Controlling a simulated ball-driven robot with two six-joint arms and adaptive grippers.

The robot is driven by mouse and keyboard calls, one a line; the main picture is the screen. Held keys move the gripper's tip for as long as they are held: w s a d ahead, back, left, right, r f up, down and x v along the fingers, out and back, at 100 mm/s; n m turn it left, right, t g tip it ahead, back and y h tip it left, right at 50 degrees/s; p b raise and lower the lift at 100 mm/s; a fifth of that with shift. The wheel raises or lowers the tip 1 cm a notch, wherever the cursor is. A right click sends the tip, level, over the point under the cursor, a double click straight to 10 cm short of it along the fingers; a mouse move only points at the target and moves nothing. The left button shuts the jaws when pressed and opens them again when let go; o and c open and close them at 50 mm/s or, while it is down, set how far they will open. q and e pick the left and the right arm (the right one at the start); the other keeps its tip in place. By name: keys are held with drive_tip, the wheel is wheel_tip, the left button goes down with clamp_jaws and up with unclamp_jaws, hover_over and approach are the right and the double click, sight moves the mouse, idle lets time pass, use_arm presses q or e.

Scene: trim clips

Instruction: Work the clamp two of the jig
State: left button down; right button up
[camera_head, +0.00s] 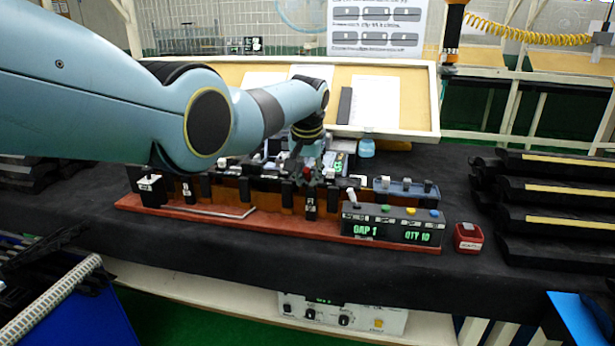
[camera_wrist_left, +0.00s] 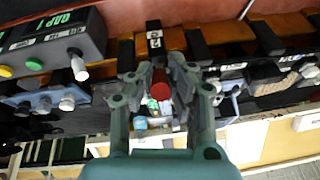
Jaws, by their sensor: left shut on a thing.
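The jig (camera_head: 280,214) is a long reddish base with a row of black clamps and orange-brown blocks, standing on the dark bench. My left gripper (camera_head: 306,163) reaches down over its middle. In the left wrist view, my left gripper (camera_wrist_left: 158,82) has its two green fingers on either side of a red clamp knob (camera_wrist_left: 162,89), shut on it. The knob also shows as a small red spot in the head view (camera_head: 307,171). A black block with a white label (camera_wrist_left: 155,40) stands just in front of it; I cannot read its number. My right gripper is not in view.
A control box (camera_head: 392,225) reading "GAP 1" and "QTY 10" sits at the jig's right front, with a switch and coloured buttons. A small red box (camera_head: 468,238) stands beside it. Black trim strips (camera_head: 560,188) are stacked at right. A tilted board (camera_head: 405,105) stands behind.

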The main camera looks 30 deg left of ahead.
use_arm(q)
drive_tip(key=c, duration=1.3)
unclamp_jaws()
drive_tip(key=shift+w+f, duration=0.1)
drive_tip(key=shift+o, duration=0.2)
drive_tip(key=shift+d+r, duration=0.1)
drive_tip(key=shift+r, duration=0.45)
drive_tip(key=v, duration=1.1)
drive_tip(key=shift+s, duration=0.25)
drive_tip(key=shift+f, duration=0.1)
